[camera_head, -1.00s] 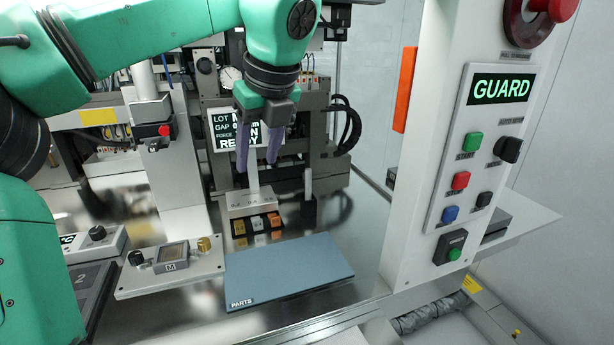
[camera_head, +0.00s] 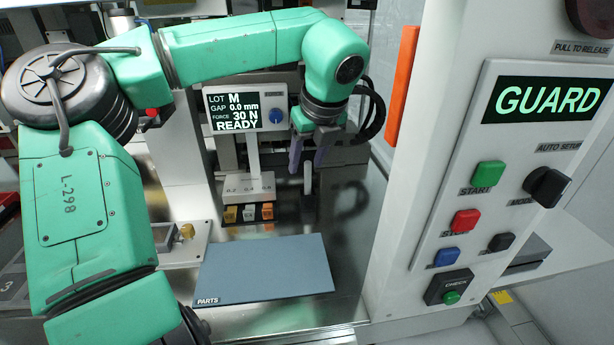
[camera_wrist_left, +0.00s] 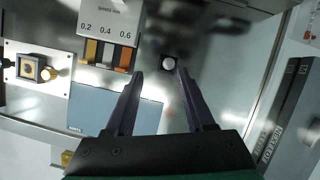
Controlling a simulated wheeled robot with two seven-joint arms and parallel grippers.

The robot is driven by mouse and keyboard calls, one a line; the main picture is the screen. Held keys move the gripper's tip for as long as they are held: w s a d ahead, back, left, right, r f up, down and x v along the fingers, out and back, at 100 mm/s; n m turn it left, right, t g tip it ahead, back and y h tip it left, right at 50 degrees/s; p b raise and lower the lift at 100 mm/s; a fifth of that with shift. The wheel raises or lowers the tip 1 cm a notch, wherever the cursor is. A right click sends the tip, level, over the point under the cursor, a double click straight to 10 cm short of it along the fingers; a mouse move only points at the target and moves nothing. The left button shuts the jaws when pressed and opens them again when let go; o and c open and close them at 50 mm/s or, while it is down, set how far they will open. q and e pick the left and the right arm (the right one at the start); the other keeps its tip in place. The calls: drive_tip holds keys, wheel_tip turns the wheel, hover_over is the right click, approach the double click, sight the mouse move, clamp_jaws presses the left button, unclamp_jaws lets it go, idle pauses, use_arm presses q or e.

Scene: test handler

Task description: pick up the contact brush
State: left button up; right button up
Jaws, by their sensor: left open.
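A pale upright cylinder in a dark base, which looks like the contact brush (camera_head: 308,178), stands on the steel table right of the shim block. In the left wrist view its round white top (camera_wrist_left: 168,63) sits in a dark square holder. My left gripper (camera_head: 307,166) is above it, pointing down, with two purple fingers apart. In the left wrist view the open fingertips (camera_wrist_left: 160,74) are just short of the white top in the picture, with nothing between them. My right gripper is not in view.
The shim block (camera_head: 248,188) with coloured shims stands left of the brush. A blue PARTS mat (camera_head: 265,270) lies in front. The white guard column (camera_head: 425,150) with buttons rises at the right. The READY display (camera_head: 232,112) is behind.

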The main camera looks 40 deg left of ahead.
sight(310, 170)
use_arm(q)
drive_tip(key=f+p, duration=0.1)
drive_tip(key=w+f+p, duration=0.2)
drive_tip(key=shift+a+f, duration=0.2)
drive_tip(key=shift+a, duration=0.2)
drive_tip(key=p+x, duration=0.1)
drive_tip(key=x, duration=0.1)
drive_tip(key=shift+s+f, duration=0.15)
drive_tip(key=shift+f, duration=0.2)
drive_tip(key=shift+s+a+f, duration=0.1)
drive_tip(key=shift+a+f, duration=0.1)
clamp_jaws()
drive_tip(key=shift+d, duration=0.15)
drive_tip(key=shift+r, duration=0.1)
